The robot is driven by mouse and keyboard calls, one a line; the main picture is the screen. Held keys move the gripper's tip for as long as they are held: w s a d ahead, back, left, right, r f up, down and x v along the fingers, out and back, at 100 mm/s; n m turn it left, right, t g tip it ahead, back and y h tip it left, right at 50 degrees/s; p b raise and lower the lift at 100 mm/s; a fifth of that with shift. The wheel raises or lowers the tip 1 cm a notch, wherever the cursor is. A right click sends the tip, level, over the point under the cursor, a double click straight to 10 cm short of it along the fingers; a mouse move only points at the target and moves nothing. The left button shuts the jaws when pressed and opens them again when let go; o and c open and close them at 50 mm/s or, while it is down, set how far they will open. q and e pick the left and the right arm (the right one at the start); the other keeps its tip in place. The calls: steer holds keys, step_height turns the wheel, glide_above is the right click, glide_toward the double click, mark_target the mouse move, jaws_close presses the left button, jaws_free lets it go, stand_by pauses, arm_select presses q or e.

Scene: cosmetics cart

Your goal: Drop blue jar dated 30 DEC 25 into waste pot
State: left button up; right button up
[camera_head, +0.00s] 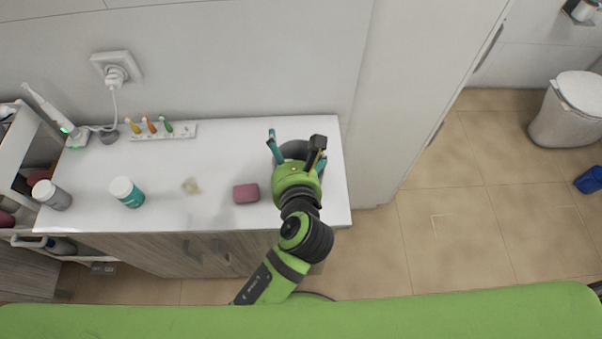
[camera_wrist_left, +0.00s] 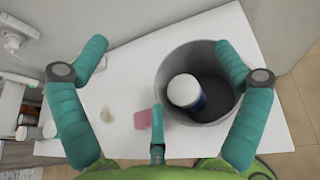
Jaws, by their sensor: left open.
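The grey waste pot (camera_wrist_left: 193,57) stands at the right end of the white counter. In the head view, the pot (camera_head: 294,149) is partly hidden by my left gripper. A blue jar (camera_wrist_left: 201,103) with a white lid (camera_wrist_left: 185,90) is inside the pot, tilted, in the wrist view. I cannot read any date on it. My left gripper (camera_head: 295,139) is over the pot, with its fingers spread wide and nothing between them. My right gripper is not in view.
A teal jar (camera_head: 131,198) with a white lid and a grey jar (camera_head: 58,200) stand left on the counter (camera_head: 225,155). A pink soap bar (camera_head: 246,193) lies left of the pot. Toothbrush heads (camera_head: 150,125) and a charging toothbrush (camera_head: 52,110) are along the back.

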arm_select(q)
steer(key=v, duration=0.7)
steer(key=shift+s, duration=0.25)
